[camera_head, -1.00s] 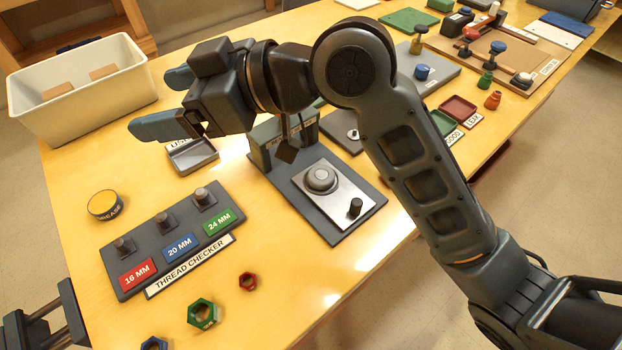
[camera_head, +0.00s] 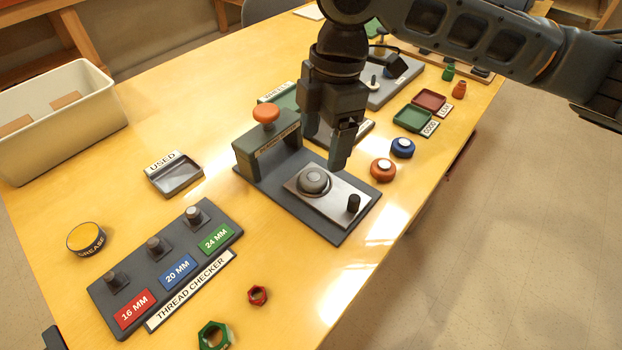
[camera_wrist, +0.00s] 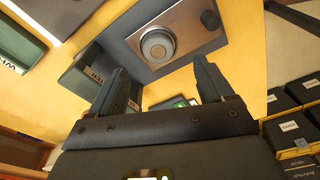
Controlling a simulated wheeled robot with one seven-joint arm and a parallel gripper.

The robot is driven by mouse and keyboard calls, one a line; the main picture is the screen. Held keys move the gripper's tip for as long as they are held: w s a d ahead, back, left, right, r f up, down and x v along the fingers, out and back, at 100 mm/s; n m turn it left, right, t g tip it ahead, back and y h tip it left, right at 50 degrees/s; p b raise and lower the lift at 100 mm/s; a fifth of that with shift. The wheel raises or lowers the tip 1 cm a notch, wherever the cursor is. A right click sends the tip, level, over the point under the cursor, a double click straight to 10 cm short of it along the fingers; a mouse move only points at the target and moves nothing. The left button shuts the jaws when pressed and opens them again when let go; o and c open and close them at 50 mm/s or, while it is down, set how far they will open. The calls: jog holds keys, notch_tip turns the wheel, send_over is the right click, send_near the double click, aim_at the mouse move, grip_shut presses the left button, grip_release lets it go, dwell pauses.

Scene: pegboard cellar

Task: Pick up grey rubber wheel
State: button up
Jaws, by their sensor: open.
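A grey round piece (camera_head: 313,180) with a raised middle sits on a light metal plate of a dark fixture (camera_head: 335,228). It looks like a wheel, but I cannot be sure of its material. In the wrist view the grey round piece (camera_wrist: 158,46) shows as a ring around a paler centre, beyond the fingertips and between their lines. My gripper (camera_head: 328,147) points down behind and above the plate in the head view. In the wrist view my gripper (camera_wrist: 162,80) is open with nothing between its fingers.
The fixture has an upright block with an orange knob (camera_head: 266,113) and a black peg (camera_head: 353,203). Orange (camera_head: 383,169) and blue (camera_head: 402,147) round pieces lie to its right. A thread checker (camera_head: 165,262) and USED tray (camera_head: 177,175) stand left. Dark boxes (camera_wrist: 290,133) show in the wrist view.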

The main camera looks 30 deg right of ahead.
aim_at(313, 176)
jog(key=f, duration=0.2)
jog(key=a+f, duration=0.1)
jog(key=f, duration=0.4)
jog(key=shift+w+a, duration=0.15)
jog(key=shift+w, duration=0.05)
jog(key=shift+r, duration=0.1)
jog(key=c, duration=1.2)
jog(key=shift+r, duration=0.1)
